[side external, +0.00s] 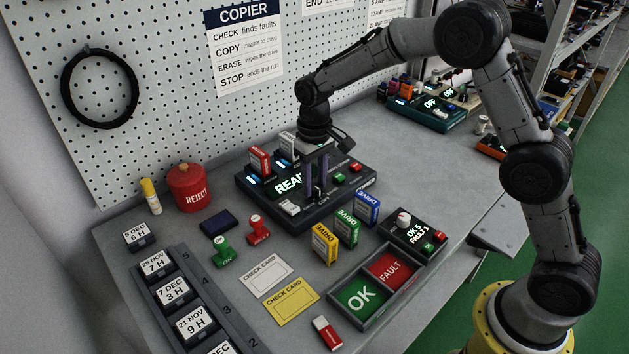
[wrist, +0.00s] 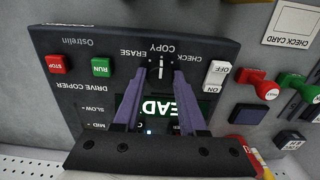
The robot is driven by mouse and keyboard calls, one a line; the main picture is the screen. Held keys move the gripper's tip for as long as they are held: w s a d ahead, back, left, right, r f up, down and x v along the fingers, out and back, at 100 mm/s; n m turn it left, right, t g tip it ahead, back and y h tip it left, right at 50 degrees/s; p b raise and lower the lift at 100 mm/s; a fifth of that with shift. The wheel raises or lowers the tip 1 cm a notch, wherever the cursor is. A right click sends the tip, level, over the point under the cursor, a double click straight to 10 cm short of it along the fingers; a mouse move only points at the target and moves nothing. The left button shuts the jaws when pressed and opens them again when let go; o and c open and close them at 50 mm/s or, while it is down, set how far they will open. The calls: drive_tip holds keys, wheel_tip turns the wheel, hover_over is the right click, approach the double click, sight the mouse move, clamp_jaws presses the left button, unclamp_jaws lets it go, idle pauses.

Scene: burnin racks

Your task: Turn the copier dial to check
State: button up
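The drive copier (side external: 262,200) is a dark box on the bench in the side external view, with a lit display reading "REA…", partly hidden by my gripper. In the wrist view the copier (wrist: 75,85) appears upside down. Its dark dial (wrist: 161,72) has a white mark pointing toward COPY, with CHECK and ERASE printed on either side. My gripper (wrist: 160,76) points down over the copier, its two purple fingers apart on either side of the dial. Whether they touch it I cannot tell. In the side external view my gripper (side external: 317,194) hides the dial.
A white ON/OFF switch (wrist: 216,75), green RUN button (wrist: 100,67) and red STOP button (wrist: 58,64) are on the copier's panel. A red drive (side external: 260,160) stands in the copier's back. Yellow, green and blue drives (side external: 346,228) stand in front. A two-part OK/FAULT tray (side external: 337,311) lies nearer.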

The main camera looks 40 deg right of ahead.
clamp_jaws()
drive_tip(key=shift+m, duration=0.4)
drive_tip(key=m, duration=0.3)
drive_tip(key=shift+m, duration=2.5)
drive_tip(key=o, duration=0.8)
unclamp_jaws()
drive_tip(key=shift+c, duration=0.2)
